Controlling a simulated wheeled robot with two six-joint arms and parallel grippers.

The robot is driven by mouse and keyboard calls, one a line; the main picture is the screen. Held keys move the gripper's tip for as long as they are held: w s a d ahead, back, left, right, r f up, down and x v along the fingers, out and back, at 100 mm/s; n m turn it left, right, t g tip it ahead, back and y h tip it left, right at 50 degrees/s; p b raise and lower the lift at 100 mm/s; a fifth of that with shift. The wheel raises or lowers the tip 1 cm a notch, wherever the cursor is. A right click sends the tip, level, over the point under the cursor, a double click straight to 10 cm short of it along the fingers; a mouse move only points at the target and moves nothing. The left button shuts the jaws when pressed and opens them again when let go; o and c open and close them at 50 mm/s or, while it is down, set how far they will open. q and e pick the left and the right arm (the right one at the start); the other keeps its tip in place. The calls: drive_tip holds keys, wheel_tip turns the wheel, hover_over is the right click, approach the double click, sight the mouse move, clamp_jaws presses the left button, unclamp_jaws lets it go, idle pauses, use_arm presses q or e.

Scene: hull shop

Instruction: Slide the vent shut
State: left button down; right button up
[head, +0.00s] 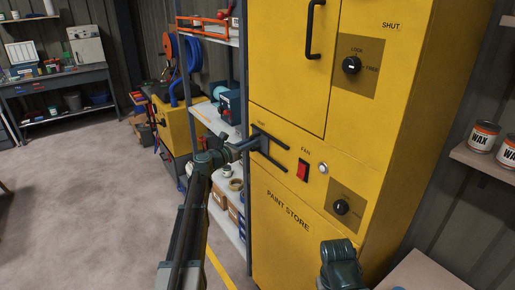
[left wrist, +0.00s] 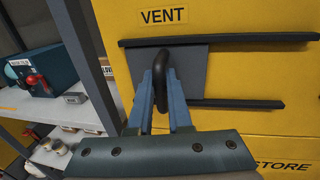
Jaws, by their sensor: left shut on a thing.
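The vent is on the front of a yellow cabinet (head: 300,225) lettered PAINT STORE. Its grey slide plate (left wrist: 195,58) sits between two dark rails (left wrist: 230,40), at their left end, under the VENT label in the left wrist view. A dark loop handle (left wrist: 162,60) stands out from the plate. My left gripper (left wrist: 161,92) is shut on this handle, one finger on each side. In the head view my left gripper (head: 254,143) reaches the vent from the left and hides part of it. No opening shows between the rails.
Right of the vent are a red FAN switch (head: 303,170), a round button (head: 323,168) and a black knob (head: 341,207). A door handle (head: 315,28) projects above. A shelf rack (head: 215,125) stands close on the left. Open floor (head: 80,200) lies further left.

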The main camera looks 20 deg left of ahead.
use_arm(q)
drive_tip(key=shift+w+a+r, duration=0.1)
drive_tip(key=shift+w+a, duration=0.05)
drive_tip(key=shift+a, duration=0.1)
drive_tip(key=c, duration=0.8)
unclamp_jaws()
drive_tip(key=shift+a, duration=0.1)
drive_tip(key=shift+c, duration=0.2)
drive_tip(key=v, duration=1.3)
drive_tip(key=shift+s, duration=0.4)
